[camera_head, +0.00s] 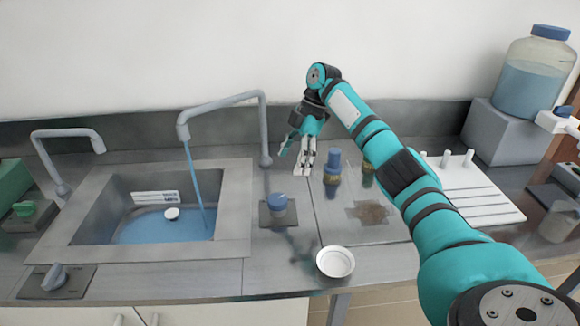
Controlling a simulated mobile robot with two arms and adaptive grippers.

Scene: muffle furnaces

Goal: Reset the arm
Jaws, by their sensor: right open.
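My right arm (405,180) is teal with dark bands. It reaches in from the lower right toward the back of the bench. My right gripper (306,170) is open and points down, close to the bench top behind the middle. Nothing shows between its fingers. It is just left of a dark jar with a blue cap (333,167); I cannot tell whether they touch. My left gripper is not in view.
A sink (232,215) with running water from a tap (222,106) is at left. A white rack (470,200) and a large water bottle (533,75) are at right.

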